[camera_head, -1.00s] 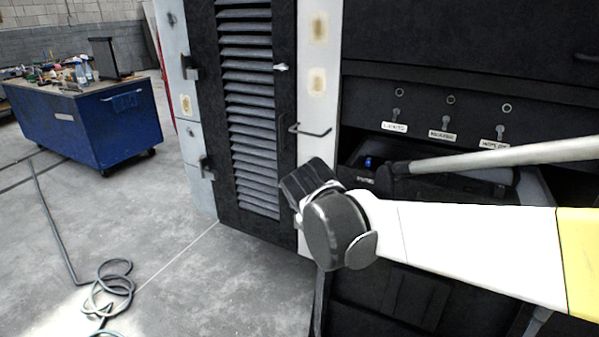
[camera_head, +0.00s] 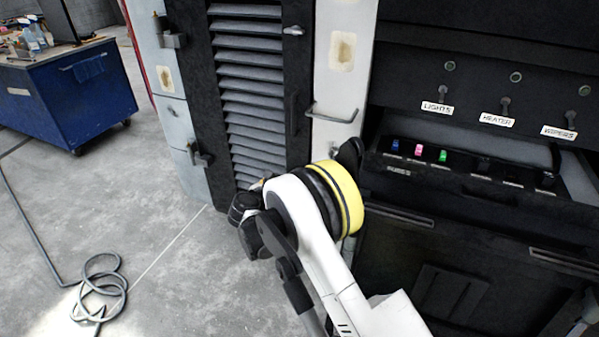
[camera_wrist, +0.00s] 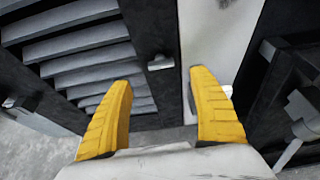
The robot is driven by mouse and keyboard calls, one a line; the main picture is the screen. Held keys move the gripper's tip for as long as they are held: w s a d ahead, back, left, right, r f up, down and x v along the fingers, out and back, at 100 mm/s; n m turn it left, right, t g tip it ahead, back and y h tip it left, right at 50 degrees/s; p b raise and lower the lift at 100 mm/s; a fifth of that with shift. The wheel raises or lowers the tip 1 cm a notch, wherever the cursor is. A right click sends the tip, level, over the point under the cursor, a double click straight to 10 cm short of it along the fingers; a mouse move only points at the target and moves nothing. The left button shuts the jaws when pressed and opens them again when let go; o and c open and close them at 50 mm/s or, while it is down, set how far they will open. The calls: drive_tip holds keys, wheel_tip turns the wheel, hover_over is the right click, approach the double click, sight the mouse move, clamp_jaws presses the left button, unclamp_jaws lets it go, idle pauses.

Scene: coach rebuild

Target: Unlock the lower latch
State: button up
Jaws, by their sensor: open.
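The louvred black door (camera_head: 245,110) stands left of a white frame strip (camera_head: 342,60). A small metal latch handle (camera_head: 293,31) sits near the top of its right edge in the head view. In the wrist view a small grey latch (camera_wrist: 160,62) sits on the door's dark right edge, apparently the lower one. In the head view my arm covers the door's lower right part. My gripper (camera_wrist: 161,78) has two yellow fingers, open and empty. In the picture they lie either side of the latch, a little below it, with no contact visible.
A grab handle (camera_head: 335,117) sticks out from the white strip. Right of it are a switch panel (camera_head: 500,95) and an open fuse drawer (camera_head: 440,178). Dark hinges (camera_head: 198,155) are on the door's left. A blue workbench (camera_head: 70,95) and coiled hose (camera_head: 100,285) stand clear on the floor.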

drive_tip(key=b+x, duration=0.3)
drive_tip(key=x, duration=0.6)
drive_tip(key=shift+w+d+f, duration=0.15)
drive_tip(key=shift+w+d, duration=0.1)
drive_tip(key=shift+w, duration=0.05)
drive_tip(key=c, duration=1.2)
